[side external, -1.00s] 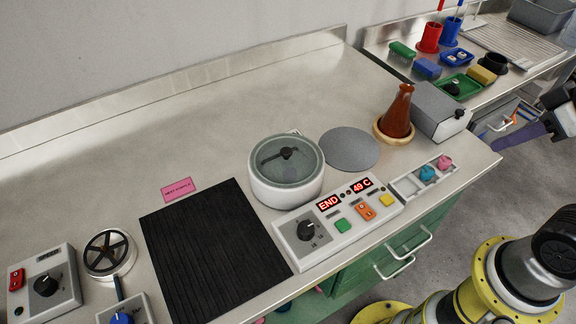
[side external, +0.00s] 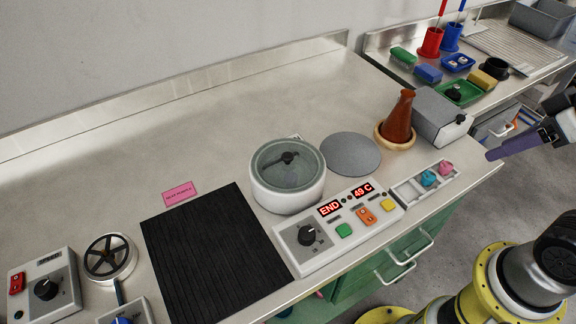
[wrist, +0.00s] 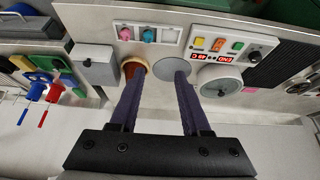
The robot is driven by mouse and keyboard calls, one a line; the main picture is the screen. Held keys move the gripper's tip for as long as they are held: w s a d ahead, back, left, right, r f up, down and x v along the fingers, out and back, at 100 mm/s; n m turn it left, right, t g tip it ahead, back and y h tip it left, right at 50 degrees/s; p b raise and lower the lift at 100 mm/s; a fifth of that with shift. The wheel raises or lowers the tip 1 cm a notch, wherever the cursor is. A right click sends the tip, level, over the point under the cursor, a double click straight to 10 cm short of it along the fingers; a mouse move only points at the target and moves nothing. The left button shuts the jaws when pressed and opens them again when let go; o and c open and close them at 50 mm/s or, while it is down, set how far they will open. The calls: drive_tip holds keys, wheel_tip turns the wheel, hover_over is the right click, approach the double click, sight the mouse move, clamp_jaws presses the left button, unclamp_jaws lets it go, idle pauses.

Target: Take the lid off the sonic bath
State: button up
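The sonic bath (side external: 290,197) is a white round tub behind a white control panel (side external: 325,232) reading END and 49 C. Its grey translucent lid (side external: 285,177) with a black knob and bar sits on top of the tub. The lid also shows in the wrist view (wrist: 216,95), right of my fingers. My gripper (side external: 488,156) is at the right edge of the side view, beyond the bench end and well apart from the lid. In the wrist view, its two purple fingers (wrist: 157,75) are spread with nothing held between them.
A flat grey disc (side external: 350,154) lies beside the bath. A brown flask (side external: 398,118) in a cork ring and a grey box (side external: 432,112) stand farther right. A black ribbed mat (side external: 210,250) lies to the left. The bench behind the bath is clear.

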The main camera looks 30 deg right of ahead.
drive_tip(key=shift+o, duration=1)
